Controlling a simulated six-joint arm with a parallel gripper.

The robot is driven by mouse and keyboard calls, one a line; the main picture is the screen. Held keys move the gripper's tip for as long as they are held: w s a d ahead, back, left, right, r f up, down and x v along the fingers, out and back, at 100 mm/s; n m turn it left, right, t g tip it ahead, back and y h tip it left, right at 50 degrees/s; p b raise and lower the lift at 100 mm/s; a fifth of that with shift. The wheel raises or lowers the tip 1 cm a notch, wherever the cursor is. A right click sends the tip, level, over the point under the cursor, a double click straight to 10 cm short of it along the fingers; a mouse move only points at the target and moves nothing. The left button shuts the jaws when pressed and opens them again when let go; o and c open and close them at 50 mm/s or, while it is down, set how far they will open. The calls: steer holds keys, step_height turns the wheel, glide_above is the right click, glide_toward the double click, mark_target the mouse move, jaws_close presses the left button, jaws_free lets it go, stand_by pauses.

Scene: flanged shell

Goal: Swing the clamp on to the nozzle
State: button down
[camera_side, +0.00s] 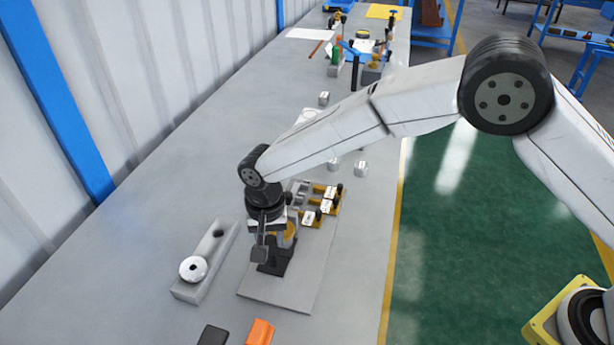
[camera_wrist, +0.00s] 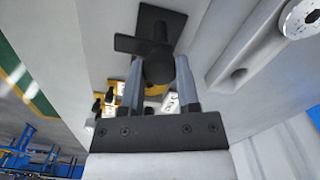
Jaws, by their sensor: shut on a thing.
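My gripper (camera_side: 265,240) is low over the fixture plate (camera_side: 285,290) in the side view. In the wrist view my gripper (camera_wrist: 159,72) is shut on a dark round knob (camera_wrist: 158,68) of the clamp, one finger on each side. A dark flat clamp arm (camera_wrist: 130,44) sticks out to the left from this knob. A black square base (camera_wrist: 165,20) lies beyond it; the base also shows in the side view (camera_side: 274,268). A brass-yellow part (camera_side: 288,236), perhaps the shell, is partly hidden behind my gripper. I cannot make out the nozzle.
A grey block (camera_side: 207,260) with a round silver disc (camera_side: 193,269) lies to the left. Several yellow pieces with white labels (camera_side: 310,218) stand behind right. An orange block (camera_side: 260,332) and a dark block (camera_side: 213,335) are at the front. The bench on the left is clear.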

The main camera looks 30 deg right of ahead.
steer(key=shift+n, duration=0.5)
steer(key=n, duration=0.3)
steer(key=shift+n, duration=0.3)
steer(key=n, duration=1.3)
steer(key=shift+n, duration=0.4)
steer(key=shift+c, duration=1.6)
jaws_free()
